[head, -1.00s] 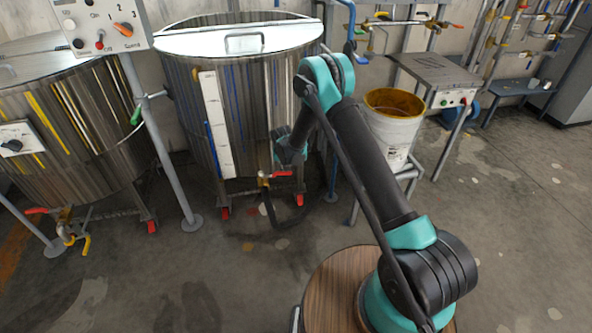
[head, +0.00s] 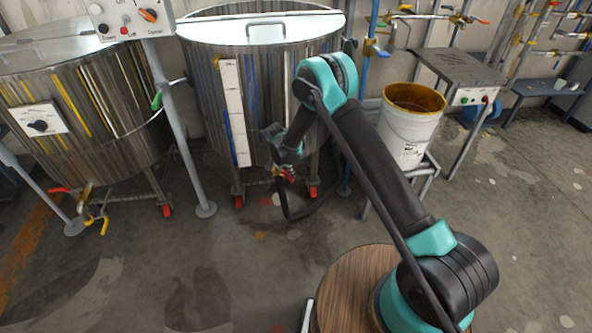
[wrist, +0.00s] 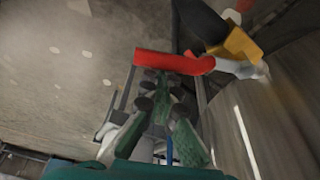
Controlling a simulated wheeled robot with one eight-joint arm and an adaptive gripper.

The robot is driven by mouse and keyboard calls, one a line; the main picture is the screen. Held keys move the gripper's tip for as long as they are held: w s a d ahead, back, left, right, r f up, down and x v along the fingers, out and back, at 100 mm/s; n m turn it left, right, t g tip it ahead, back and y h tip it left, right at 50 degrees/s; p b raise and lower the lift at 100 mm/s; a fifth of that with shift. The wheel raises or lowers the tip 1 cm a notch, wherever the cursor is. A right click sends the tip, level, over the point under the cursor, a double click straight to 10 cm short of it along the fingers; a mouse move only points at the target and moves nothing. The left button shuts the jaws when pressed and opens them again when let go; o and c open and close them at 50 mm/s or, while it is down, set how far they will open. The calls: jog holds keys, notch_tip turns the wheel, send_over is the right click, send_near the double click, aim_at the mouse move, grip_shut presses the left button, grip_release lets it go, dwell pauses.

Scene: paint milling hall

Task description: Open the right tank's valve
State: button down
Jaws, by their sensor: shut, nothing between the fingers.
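The right tank (head: 205,100) is a tall streaked metal drum with a hinged lid. Its valve is low at the front, mostly hidden behind my gripper in the head view; a bit of red handle (head: 290,176) shows. In the wrist view the red handle (wrist: 172,62) lies across the picture just beyond my fingertips, joined to a yellow valve body (wrist: 238,45) beside the tank wall. My gripper (wrist: 160,88) is shut and empty, its green-padded fingers pointing at the handle. I cannot tell whether they touch it. My gripper is also in the head view (head: 282,155).
The left tank (head: 100,110) has its own red-handled valve (head: 85,193). A control panel on a post (head: 185,150) stands between the tanks. A white bucket (head: 408,125) on a stand is right of my arm. The floor in front is clear.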

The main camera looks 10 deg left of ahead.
jog(key=shift+s+a+m, duration=0.6)
jog(key=shift+s+m, duration=0.05)
jog(key=shift+m, duration=0.15)
jog(key=shift+s+a, duration=0.8)
jog(key=shift+a, duration=0.25)
jog(key=shift+s+a+g, duration=0.15)
jog(key=shift+a+g, duration=0.05)
jog(key=shift+g, duration=0.1)
jog(key=shift+d, duration=0.1)
